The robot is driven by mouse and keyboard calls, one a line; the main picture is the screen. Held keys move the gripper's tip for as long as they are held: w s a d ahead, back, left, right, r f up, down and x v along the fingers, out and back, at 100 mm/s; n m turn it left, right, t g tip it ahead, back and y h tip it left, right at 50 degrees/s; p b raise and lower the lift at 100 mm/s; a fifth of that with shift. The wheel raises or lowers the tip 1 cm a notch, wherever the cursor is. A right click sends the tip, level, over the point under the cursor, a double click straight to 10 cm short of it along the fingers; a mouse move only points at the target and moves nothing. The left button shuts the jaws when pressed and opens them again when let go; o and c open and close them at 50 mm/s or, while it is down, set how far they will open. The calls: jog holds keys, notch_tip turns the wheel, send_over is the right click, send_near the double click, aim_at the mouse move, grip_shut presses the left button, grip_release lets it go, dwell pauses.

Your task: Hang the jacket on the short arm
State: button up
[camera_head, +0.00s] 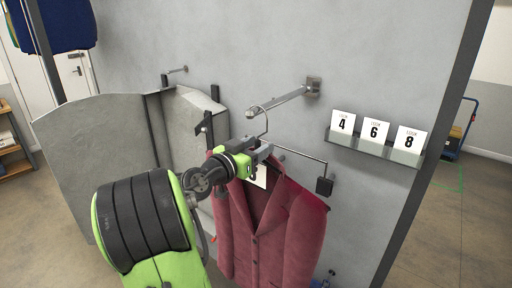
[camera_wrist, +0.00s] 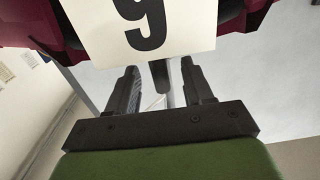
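The dark red jacket (camera_head: 250,235) hangs upright on a hanger in front of the grey wall, with a white number tag at its collar. The tag (camera_wrist: 150,22) fills the top of the wrist view, cut off by the edge. The hanger's wire hook (camera_head: 266,122) curves over the rounded tip of a straight metal arm (camera_head: 285,100) in the picture; I cannot tell if it rests there. My gripper (camera_head: 262,152) is at the hanger's neck, just above the collar. In the wrist view its fingers (camera_wrist: 158,88) stand apart, with a dark piece between them and gaps at both sides.
Another small arm (camera_head: 177,71) is at the upper left. A thin bent rod (camera_head: 305,157) with a dark block is behind the jacket. A ledge (camera_head: 375,149) with cards 4, 6 and 8 is on the right. Grey panels (camera_head: 95,155) stand at left.

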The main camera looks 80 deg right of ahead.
jog(key=shift+w+f, duration=0.1)
jog(key=shift+w+a+f, duration=0.1)
jog(key=shift+w+a, duration=0.05)
jog(key=shift+a, duration=0.2)
jog(key=b+v, duration=0.1)
jog(key=v, duration=1.3)
jog(key=shift+a, duration=0.4)
jog(key=shift+w, duration=0.15)
